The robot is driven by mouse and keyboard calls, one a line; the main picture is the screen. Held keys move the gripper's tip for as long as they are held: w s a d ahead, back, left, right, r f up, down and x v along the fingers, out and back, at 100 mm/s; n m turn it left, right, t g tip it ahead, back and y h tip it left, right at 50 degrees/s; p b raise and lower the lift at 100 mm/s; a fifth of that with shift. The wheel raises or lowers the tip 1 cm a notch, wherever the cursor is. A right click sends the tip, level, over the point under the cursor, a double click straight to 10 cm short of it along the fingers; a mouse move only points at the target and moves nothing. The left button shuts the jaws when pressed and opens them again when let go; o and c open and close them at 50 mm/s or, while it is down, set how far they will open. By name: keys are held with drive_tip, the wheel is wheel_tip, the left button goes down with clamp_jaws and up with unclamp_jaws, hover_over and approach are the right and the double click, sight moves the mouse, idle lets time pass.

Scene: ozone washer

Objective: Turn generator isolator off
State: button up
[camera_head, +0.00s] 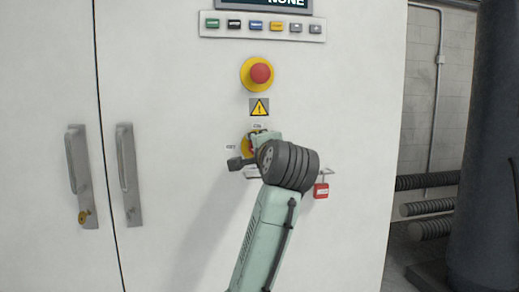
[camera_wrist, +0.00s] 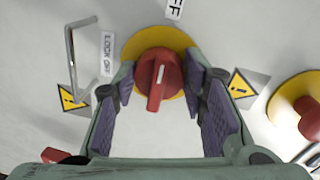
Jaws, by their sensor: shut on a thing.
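The isolator is a red rotary knob on a yellow round plate, seen in the wrist view between my fingers: knob (camera_wrist: 163,88), plate (camera_wrist: 150,42). Its white mark points up in that picture, roughly toward a label (camera_wrist: 174,9) whose visible letters read "FF". My gripper (camera_wrist: 161,92) is shut on the knob, one padded finger on each side. In the head view my gripper (camera_head: 252,146) is at the cabinet front, and hides most of the knob and the yellow plate (camera_head: 245,146).
A red emergency button (camera_head: 261,73) on a yellow disc sits above, with a warning sign (camera_head: 259,107) below it. A red padlock (camera_head: 321,190) hangs to the right. Two door handles (camera_head: 82,175) (camera_head: 128,173) are at left. A metal loop (camera_wrist: 72,55) shows in the wrist view.

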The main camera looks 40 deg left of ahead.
idle(0.4)
drive_tip(key=o, duration=1.2)
drive_tip(key=shift+c, duration=0.2)
drive_tip(key=f+v, duration=0.1)
drive_tip(key=v, duration=1.1)
drive_tip(key=shift+r, duration=0.5)
